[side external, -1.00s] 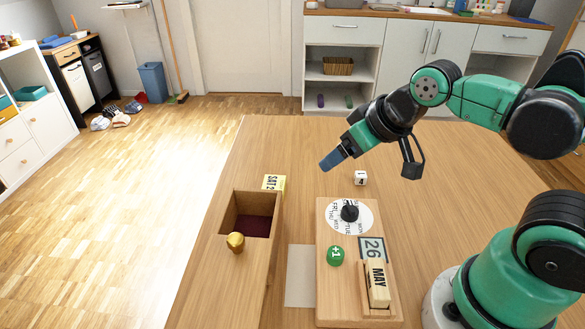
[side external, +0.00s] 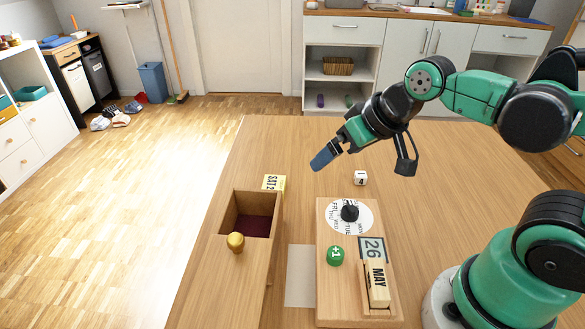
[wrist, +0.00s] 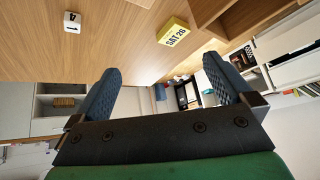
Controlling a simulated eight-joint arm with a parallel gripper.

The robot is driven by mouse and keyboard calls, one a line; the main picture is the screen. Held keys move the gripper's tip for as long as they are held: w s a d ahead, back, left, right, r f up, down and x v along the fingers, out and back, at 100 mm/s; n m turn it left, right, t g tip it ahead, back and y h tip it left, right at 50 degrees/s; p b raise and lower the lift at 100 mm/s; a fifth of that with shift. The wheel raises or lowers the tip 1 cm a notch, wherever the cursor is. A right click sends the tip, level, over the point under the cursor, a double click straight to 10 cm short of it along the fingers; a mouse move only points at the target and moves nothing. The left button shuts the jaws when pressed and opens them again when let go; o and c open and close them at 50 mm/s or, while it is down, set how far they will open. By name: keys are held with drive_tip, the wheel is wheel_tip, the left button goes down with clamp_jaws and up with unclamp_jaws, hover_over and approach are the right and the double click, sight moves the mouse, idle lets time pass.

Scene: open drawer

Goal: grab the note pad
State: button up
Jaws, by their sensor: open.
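The note pad (side external: 273,182) is a small yellow block marked "SAT" on its top. It lies on the table at the far right corner of the open drawer box. In the wrist view the note pad (wrist: 173,32) shows near the top, beyond the fingertips, with "SAT 26" readable. My gripper (side external: 322,160) is open and empty above the table, to the right of the note pad and apart from it. In the wrist view the two blue fingers of my gripper (wrist: 161,66) are spread wide.
The wooden drawer (side external: 228,218) with a gold knob (side external: 235,241) stands open left of a calendar board (side external: 325,285). A white numbered cube (side external: 360,178) sits right of the pad and shows in the wrist view (wrist: 72,22). The far table is clear.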

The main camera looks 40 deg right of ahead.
drive_tip(key=w+m+g+y, duration=0.1)
drive_tip(key=w+m+y, duration=0.1)
drive_tip(key=w+m, duration=0.3)
drive_tip(key=m+y, duration=0.7)
drive_tip(key=m, duration=0.6)
hover_over(282, 183)
drive_tip(key=s+d, duration=0.2)
drive_tip(key=d, duration=0.1)
drive_tip(key=shift+g, duration=0.3)
drive_tip(key=f, duration=0.8)
drive_tip(key=shift+w+d, duration=0.1)
drive_tip(key=shift+d, duration=0.1)
drive_tip(key=f+m+y, duration=0.1)
drive_tip(key=d+f+m+y, duration=0.1)
drive_tip(key=f+m, duration=0.1)
drive_tip(key=shift+d+f, duration=0.2)
drive_tip(key=shift+s+f+m+y, duration=0.2)
drive_tip(key=shift+f+m+y, duration=0.05)
drive_tip(key=shift+m+y, duration=0.15)
drive_tip(key=shift+f, duration=0.15)
drive_tip(key=shift+x, duration=2.7)
drive_tip(key=shift+w, duration=0.1)
drive_tip(key=c, duration=1.1)
